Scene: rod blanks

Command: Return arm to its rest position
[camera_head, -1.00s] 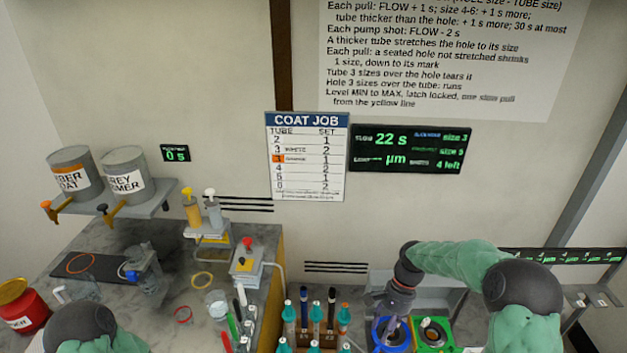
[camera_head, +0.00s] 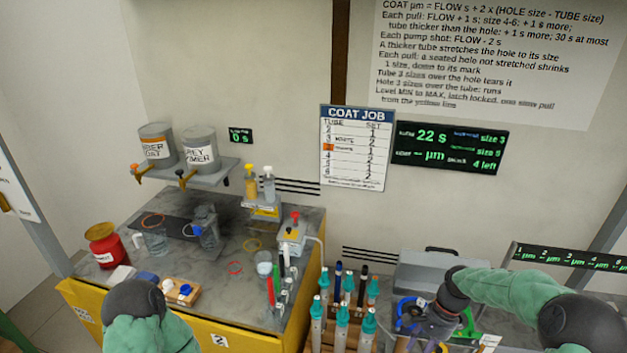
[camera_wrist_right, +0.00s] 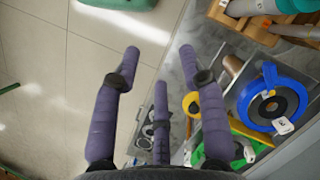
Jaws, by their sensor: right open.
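My right arm (camera_head: 510,290) comes in from the right in the head view, bent at the wrist. Its gripper (camera_wrist_right: 165,75) shows in the right wrist view with dark purple fingers spread apart and nothing between them. It hangs over the front edge of the bench, with pale floor tiles below. The blue ring-shaped part (camera_wrist_right: 245,100) lies to the right of the fingers, apart from them. My left arm (camera_head: 145,320) shows only as a dark joint and green sleeve at the lower left; its gripper is not in view.
A rack of teal-capped tubes (camera_head: 341,322) stands left of my right arm, and a grey case (camera_head: 425,270) lies behind it. The marble bench (camera_head: 215,270) holds jugs, a red can (camera_head: 105,246) and a pump (camera_head: 292,235). Open floor (camera_wrist_right: 40,60) lies left of the fingers.

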